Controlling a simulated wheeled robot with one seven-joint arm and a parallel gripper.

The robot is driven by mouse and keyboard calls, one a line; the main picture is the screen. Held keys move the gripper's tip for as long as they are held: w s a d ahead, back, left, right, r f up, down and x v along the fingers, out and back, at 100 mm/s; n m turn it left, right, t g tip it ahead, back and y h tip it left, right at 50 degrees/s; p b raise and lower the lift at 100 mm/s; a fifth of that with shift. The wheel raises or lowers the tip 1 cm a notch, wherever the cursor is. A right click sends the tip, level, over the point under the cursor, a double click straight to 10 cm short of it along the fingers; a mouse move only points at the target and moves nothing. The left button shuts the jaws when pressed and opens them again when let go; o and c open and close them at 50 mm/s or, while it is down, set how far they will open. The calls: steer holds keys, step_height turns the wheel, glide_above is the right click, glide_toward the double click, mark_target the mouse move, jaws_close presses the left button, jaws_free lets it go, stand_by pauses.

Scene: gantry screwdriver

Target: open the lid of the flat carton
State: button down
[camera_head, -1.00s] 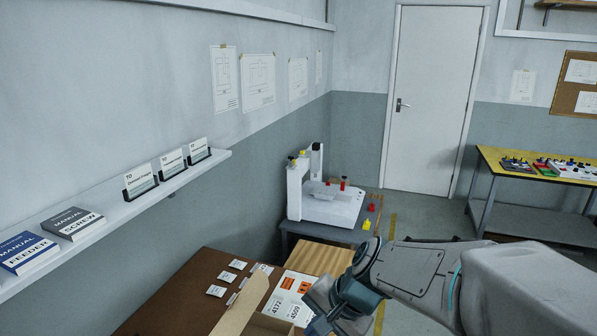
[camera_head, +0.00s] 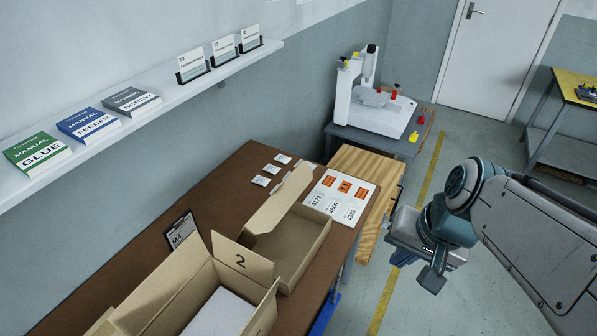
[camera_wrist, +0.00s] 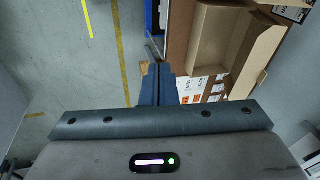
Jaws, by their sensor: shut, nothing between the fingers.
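The flat carton (camera_head: 312,238) sits on the brown table and its brown inside shows, empty where visible. Its lid (camera_head: 278,198) stands up along the wall side, opened away from the tray part. In the wrist view the carton (camera_wrist: 214,45) and its raised lid (camera_wrist: 257,52) show at the upper right. My gripper (camera_head: 432,281) is right of the table, over the floor and apart from the carton. In the wrist view the two fingers (camera_wrist: 158,84) are together with nothing between them.
An open box marked 2 (camera_head: 240,258) stands close in front of the carton. A label sheet (camera_head: 342,196) and small cards (camera_head: 271,169) lie beyond it. A wooden pallet-like stand (camera_head: 372,170) and a gantry machine (camera_head: 376,112) are farther back.

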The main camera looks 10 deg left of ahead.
steer(key=w+a+f+m+g+y+b, duration=0.2)
steer(key=w+a+f+m+y, duration=0.25)
steer(key=a+m, duration=0.2)
steer(key=m+t+y+b, duration=0.1)
steer(key=m+t+y, duration=0.45)
steer(key=m, duration=0.75)
glide_toward(279, 188)
steer(key=f, duration=0.1)
steer(key=a+f, duration=0.1)
steer(key=f+g, duration=0.1)
steer(key=shift+w+a+f+y, duration=0.2)
steer(key=shift+w+a+y, duration=0.05)
steer(key=shift+w+y, duration=0.1)
steer(key=shift+w+a+r+p, duration=0.2)
steer(key=shift+a+r+p, duration=0.1)
steer(key=shift+a, duration=0.25)
steer(key=shift+w+a+r+p, duration=0.2)
steer(key=shift+a+r+p, duration=0.1)
steer(key=shift+a, duration=0.2)
steer(key=shift+w+a+r, duration=0.2)
steer(key=shift+w+a, duration=0.1)
steer(key=shift+a, duration=0.35)
